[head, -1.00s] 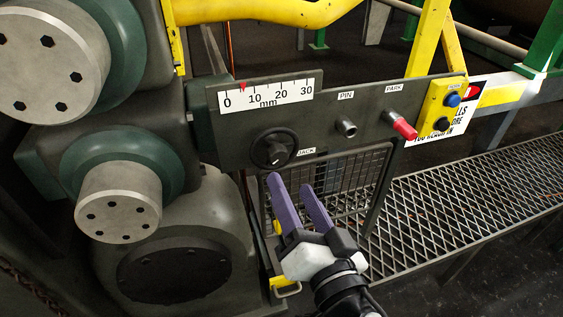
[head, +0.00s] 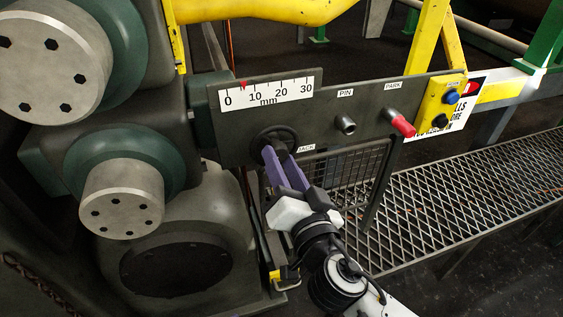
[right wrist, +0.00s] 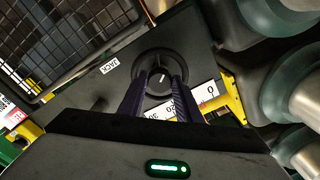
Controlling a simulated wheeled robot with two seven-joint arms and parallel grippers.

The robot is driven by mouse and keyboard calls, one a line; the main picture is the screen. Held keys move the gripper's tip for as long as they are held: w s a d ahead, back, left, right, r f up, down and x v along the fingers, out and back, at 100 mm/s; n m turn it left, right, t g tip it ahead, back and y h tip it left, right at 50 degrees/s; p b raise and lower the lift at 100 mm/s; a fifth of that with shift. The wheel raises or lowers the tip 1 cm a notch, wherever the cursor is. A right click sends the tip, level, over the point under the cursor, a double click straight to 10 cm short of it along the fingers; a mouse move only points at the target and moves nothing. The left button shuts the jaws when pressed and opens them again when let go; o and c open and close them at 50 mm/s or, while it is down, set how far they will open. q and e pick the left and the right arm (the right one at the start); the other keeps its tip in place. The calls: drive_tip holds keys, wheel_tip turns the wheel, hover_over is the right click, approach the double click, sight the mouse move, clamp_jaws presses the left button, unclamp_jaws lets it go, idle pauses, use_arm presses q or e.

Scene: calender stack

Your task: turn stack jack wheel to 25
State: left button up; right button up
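The jack wheel (head: 276,142) is a dark round handwheel on the grey panel, beside the JACK label. It also shows in the right wrist view (right wrist: 160,62), with a white mark on its hub. My right gripper (head: 275,153) is at the wheel, its purple fingers reaching up to its front. In the right wrist view the fingers (right wrist: 160,82) stand apart on either side of the hub; I cannot tell whether they touch it. The white mm scale (head: 267,92) runs 0 to 30. Its red pointer (head: 243,86) stands between 0 and 10. My left gripper is not in view.
Right of the wheel on the panel are the PIN knob (head: 345,125), the red PARK handle (head: 402,124) and a yellow button box (head: 441,101). Large rollers (head: 125,198) stand at left. A wire mesh guard (head: 345,175) hangs below the panel.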

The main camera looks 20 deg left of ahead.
drive_tip(key=shift+c, duration=0.8)
drive_tip(key=shift+o, duration=0.2)
drive_tip(key=shift+f+b, duration=0.15)
drive_tip(key=shift+b, duration=0.15)
drive_tip(key=n, duration=0.3)
drive_tip(key=shift+n, duration=0.4)
drive_tip(key=shift+w+d+n+p, duration=0.1)
drive_tip(key=shift+n+p, duration=0.2)
drive_tip(key=shift+n, duration=1.2)
